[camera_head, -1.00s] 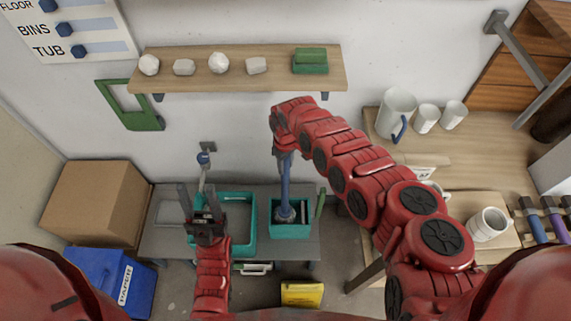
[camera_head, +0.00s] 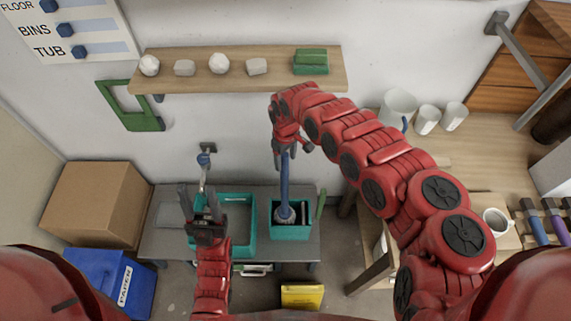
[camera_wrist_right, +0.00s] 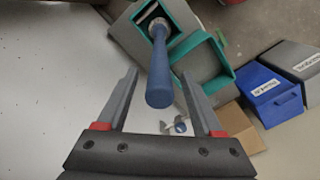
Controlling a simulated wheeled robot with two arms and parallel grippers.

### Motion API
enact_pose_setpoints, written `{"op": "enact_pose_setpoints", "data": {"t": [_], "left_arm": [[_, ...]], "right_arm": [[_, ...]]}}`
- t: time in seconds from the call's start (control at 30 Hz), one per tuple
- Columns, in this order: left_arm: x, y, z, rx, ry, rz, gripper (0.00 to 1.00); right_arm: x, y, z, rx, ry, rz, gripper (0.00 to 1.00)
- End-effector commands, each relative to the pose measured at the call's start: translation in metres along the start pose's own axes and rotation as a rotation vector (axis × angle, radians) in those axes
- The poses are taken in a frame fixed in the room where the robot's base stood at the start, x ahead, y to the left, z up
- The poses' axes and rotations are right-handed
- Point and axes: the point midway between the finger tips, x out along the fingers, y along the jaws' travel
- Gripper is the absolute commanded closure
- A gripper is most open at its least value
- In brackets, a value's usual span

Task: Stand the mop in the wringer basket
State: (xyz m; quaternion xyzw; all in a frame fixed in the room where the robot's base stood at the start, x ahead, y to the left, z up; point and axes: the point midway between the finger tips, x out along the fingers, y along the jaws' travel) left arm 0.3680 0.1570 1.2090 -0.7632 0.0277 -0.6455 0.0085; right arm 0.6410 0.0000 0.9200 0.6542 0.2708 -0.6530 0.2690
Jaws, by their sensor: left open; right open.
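The mop (camera_head: 285,182) has a blue handle and a grey head, and it stands near upright with its head inside the small teal basket (camera_head: 291,234) on the bench. My right gripper (camera_head: 287,150) is open at the top of the handle. In the right wrist view the handle (camera_wrist_right: 159,80) rises between the spread fingers of my right gripper (camera_wrist_right: 165,100), with a gap on both sides. The mop head is partly hidden inside the basket. My left gripper (camera_head: 203,195) is open and empty in front of the larger teal tub (camera_head: 240,240).
A grey bench (camera_head: 165,240) carries both teal containers. A tap (camera_head: 206,160) is on the wall behind the tub. A shelf (camera_head: 200,82) with stones is above. A cardboard box (camera_head: 95,205) and a blue bin (camera_head: 110,275) are at left; a wooden table with mugs is at right.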

Motion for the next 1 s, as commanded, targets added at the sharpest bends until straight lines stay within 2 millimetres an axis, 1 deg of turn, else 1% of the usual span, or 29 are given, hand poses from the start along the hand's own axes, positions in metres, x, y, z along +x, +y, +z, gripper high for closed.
{"op": "enact_pose_setpoints", "data": {"t": [0.03, 0.1, 0.2, 0.4, 0.6, 1.0], "left_arm": [[-0.004, 0.000, 0.001, 0.000, 0.000, 0.000, 0.50], [-0.006, 0.000, 0.001, 0.000, 0.000, 0.000, 0.50], [-0.010, 0.001, 0.002, 0.000, 0.000, 0.000, 0.50], [-0.016, 0.001, 0.003, 0.000, 0.000, 0.000, 0.50], [-0.017, 0.001, 0.003, 0.000, 0.000, 0.000, 0.50], [-0.017, 0.001, 0.003, 0.000, 0.000, 0.000, 0.50]], "right_arm": [[-0.010, 0.003, -0.001, -0.002, 0.003, 0.007, 0.32], [-0.020, 0.002, 0.002, -0.001, -0.004, 0.007, 0.32], [-0.040, 0.003, 0.001, 0.000, -0.002, 0.007, 0.32], [-0.069, 0.002, 0.000, 0.001, 0.000, 0.006, 0.32], [-0.079, 0.000, 0.001, -0.001, -0.005, 0.002, 0.32], [-0.079, 0.000, 0.001, -0.002, -0.004, 0.002, 0.32]]}}
